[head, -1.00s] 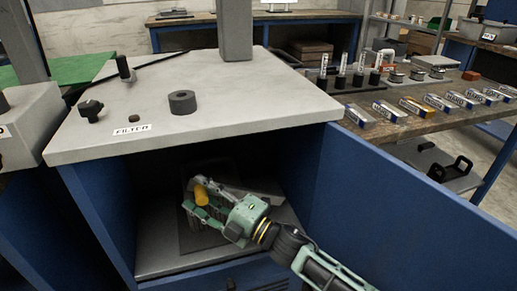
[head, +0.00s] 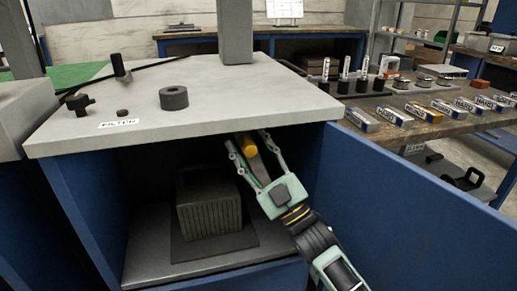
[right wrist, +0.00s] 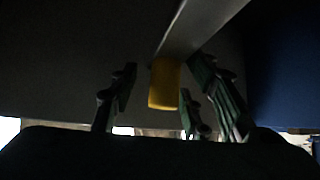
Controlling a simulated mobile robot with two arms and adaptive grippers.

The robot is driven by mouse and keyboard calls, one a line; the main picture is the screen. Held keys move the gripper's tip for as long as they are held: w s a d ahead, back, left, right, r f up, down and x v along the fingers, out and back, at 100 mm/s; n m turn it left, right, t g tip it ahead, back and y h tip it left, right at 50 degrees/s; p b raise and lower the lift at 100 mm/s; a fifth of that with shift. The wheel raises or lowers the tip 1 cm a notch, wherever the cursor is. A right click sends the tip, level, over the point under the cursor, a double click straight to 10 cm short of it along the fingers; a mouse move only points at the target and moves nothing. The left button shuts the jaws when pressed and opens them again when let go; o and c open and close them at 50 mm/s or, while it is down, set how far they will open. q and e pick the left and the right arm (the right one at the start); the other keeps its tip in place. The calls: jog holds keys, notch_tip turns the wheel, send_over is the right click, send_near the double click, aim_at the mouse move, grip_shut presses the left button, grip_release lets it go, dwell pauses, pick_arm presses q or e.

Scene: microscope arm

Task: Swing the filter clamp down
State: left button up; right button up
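The filter clamp's yellow handle (head: 249,149) is raised inside the open cabinet, just under the top. It also shows in the right wrist view (right wrist: 165,84), at the end of a grey bar (right wrist: 198,27). My right gripper (head: 250,141) is open, its fingers spread on both sides of the handle. Gaps show beside the handle, so I see no firm hold. The ribbed grey filter block (head: 209,208) stands on a dark plate (head: 215,248) lower left of the gripper. The clamp's pivot is hidden. My left gripper is not in view.
The grey cabinet top (head: 225,110) overhangs the gripper closely. The blue open door (head: 415,215) bounds the right side. A dark ring (head: 174,97) and knobs stand on top. A side bench carries several small boxes and bottles.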

jog(key=shift+w+d+r+m, duration=0.1)
jog(key=shift+w+d+m, duration=0.05)
jog(key=shift+d+m, duration=0.25)
jog(key=v, duration=0.9)
jog(key=shift+b, duration=0.35)
dwell(0.4)
jog(key=shift+a, duration=0.1)
